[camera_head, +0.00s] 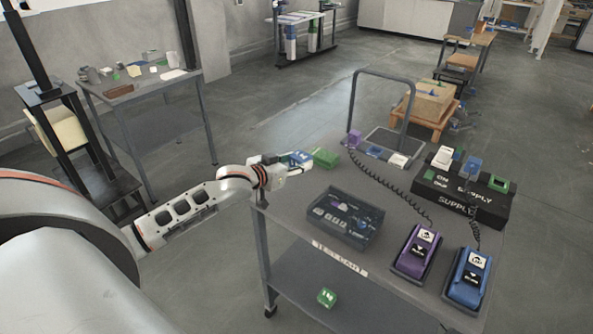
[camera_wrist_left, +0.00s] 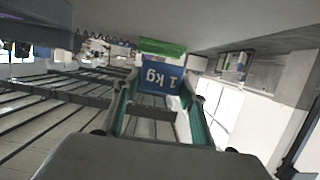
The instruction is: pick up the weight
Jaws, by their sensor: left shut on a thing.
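The weight (camera_wrist_left: 160,77) is a blue block marked "1 kg" in the left wrist view, between the two fingers of my left gripper (camera_wrist_left: 158,95). In the head view my left gripper (camera_head: 290,160) is at the left back corner of the grey table (camera_head: 388,225), and the blue weight (camera_head: 301,157) shows at its fingertips. The gripper is shut on the weight. Whether the weight is clear of the table top is hard to tell. A green block (camera_head: 326,158) lies just beyond it, and a green strip (camera_wrist_left: 162,47) shows behind the weight in the wrist view. My right gripper is not in view.
A dark clear-lidded case (camera_head: 345,216) stands on the table near the gripper. Purple (camera_head: 416,250) and blue (camera_head: 467,277) control pendants lie at the front right. A black supply box (camera_head: 462,193) stands at the right. A green cube (camera_head: 326,297) is on the lower shelf.

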